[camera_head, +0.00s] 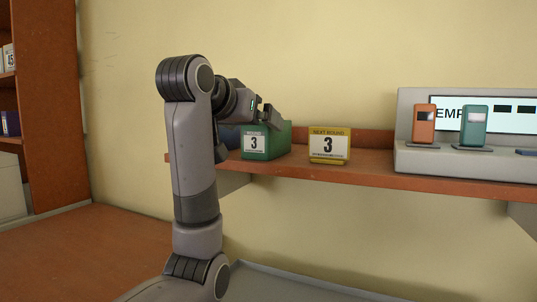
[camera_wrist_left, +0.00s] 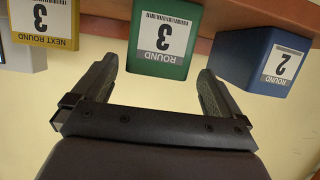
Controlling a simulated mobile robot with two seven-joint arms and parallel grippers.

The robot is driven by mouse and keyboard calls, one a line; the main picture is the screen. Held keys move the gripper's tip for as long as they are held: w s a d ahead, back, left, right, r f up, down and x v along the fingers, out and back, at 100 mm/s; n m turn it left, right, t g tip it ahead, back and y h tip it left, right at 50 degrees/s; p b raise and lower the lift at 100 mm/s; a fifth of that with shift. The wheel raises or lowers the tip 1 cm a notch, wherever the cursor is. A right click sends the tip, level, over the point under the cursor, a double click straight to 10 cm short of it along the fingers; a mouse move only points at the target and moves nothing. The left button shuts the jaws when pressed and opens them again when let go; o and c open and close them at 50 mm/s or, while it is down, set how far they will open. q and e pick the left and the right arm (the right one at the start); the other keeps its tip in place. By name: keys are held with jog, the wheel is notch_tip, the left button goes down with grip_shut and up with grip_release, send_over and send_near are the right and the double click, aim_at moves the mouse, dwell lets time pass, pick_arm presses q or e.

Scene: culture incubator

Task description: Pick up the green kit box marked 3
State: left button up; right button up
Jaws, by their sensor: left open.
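The green kit box marked 3 (camera_head: 284,139) sits on the brown wall shelf, its white label facing out. In the left wrist view, which is upside down, the green box (camera_wrist_left: 160,67) lies between the two finger lines. My left gripper (camera_head: 268,109) is open and empty, near the box's upper part in the head view. In the wrist view the open fingers (camera_wrist_left: 158,77) flank the box with a gap each side; contact does not show. How far the fingers reach along the box I cannot tell. My right gripper is not in view.
A blue box marked 2 (camera_wrist_left: 262,62) stands beside the green one, mostly hidden behind my arm in the head view. A yellow "NEXT ROUND" 3 sign (camera_head: 328,159) stands to the right. Farther right, a grey station (camera_head: 410,158) holds orange (camera_head: 424,128) and teal (camera_head: 472,128) devices.

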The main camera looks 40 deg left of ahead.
pick_arm(q)
jog(key=shift+w+d+f+b, duration=0.1)
jog(key=shift+w+f+b, duration=0.2)
jog(key=shift+b, duration=0.4)
jog(key=shift+w+r, duration=0.1)
jog(key=shift+w, duration=0.25)
jog(key=p+x, duration=0.1)
jog(key=x, duration=0.3)
jog(key=shift+w, duration=0.3)
jog(key=shift+c, duration=0.3)
jog(key=c, duration=1)
jog(key=shift+r, duration=0.1)
jog(key=shift+c, duration=0.2)
